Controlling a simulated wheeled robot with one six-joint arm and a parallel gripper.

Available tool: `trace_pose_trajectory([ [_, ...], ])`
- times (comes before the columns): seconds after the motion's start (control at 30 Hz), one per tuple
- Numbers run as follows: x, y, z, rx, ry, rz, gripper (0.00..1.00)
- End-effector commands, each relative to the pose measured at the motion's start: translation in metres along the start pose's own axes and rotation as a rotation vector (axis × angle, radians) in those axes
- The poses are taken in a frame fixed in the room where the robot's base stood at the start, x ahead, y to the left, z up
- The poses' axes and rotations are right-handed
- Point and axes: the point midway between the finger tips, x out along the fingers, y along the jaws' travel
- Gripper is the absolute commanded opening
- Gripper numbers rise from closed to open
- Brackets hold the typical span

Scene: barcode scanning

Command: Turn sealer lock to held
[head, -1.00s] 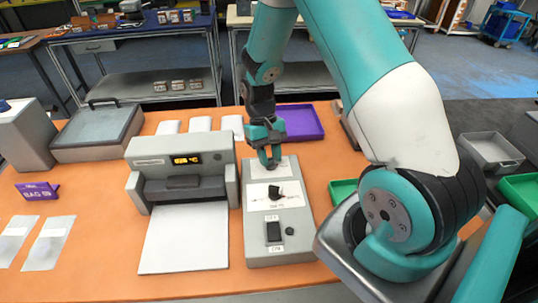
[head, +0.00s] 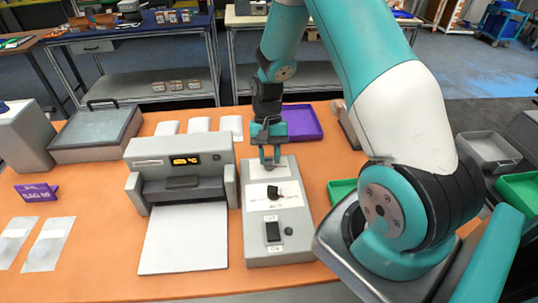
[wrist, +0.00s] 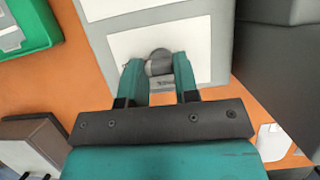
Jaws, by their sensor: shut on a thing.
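The grey control box (head: 300,228) stands right of the heat sealer (head: 170,160) on the orange table. Its rear white label (head: 255,175) carries the lock, a round grey knob (wrist: 158,62) in the wrist view. My gripper (head: 269,163) points down over that label; in the wrist view its teal fingers (wrist: 158,70) are on either side of the lock, shut on it. A pale piece with tiny, unreadable marking shows between the fingers. The fingers hide most of the lock in the head view, and I cannot read its position.
A black knob (head: 273,192) and a dark rocker switch (head: 273,231) sit nearer on the same box. A purple tray (head: 303,122) is behind it, a green tray (head: 341,190) to its right.

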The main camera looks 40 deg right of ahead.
Motion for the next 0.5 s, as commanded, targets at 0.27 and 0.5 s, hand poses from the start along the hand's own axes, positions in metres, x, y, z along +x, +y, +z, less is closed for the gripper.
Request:
trace_pose_trajectory([
  [0.27,-0.0015,-0.0003,-0.0013,0.001,0.006,-0.001,0.54],
  [0.5,-0.0007,-0.0002,-0.0006,0.000,0.003,0.000,0.54],
])
